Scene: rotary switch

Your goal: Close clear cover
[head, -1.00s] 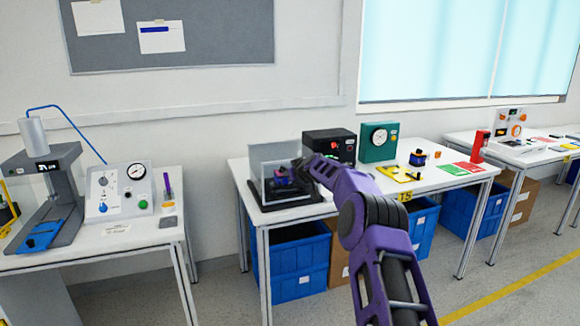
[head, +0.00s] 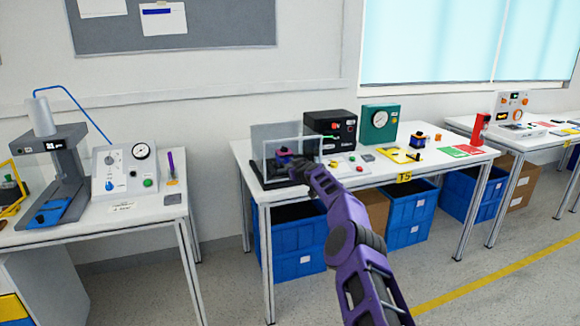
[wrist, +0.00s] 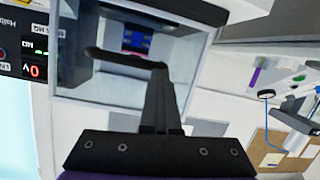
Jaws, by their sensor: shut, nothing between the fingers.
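The clear cover (head: 272,132) is a see-through box-like cover with pale edges over a black base (head: 265,183) on the middle table. In the wrist view the cover (wrist: 88,92) fills the upper left. A blue and red rotary switch (head: 284,151) sits inside; it also shows through the cover in the wrist view (wrist: 137,40). My gripper (head: 303,166) is at the cover's front right side. In the wrist view my gripper (wrist: 160,72) is shut and empty, with its tips beside a dark bar (wrist: 115,57). I cannot tell whether they touch, or whether the cover is fully down.
A black box with a display (head: 330,130) and a green gauge box (head: 380,128) stand behind on the same table (head: 375,185). Small parts and a yellow plate (head: 399,155) lie to the right. A left table holds a press (head: 60,175) and a gauge panel (head: 125,170).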

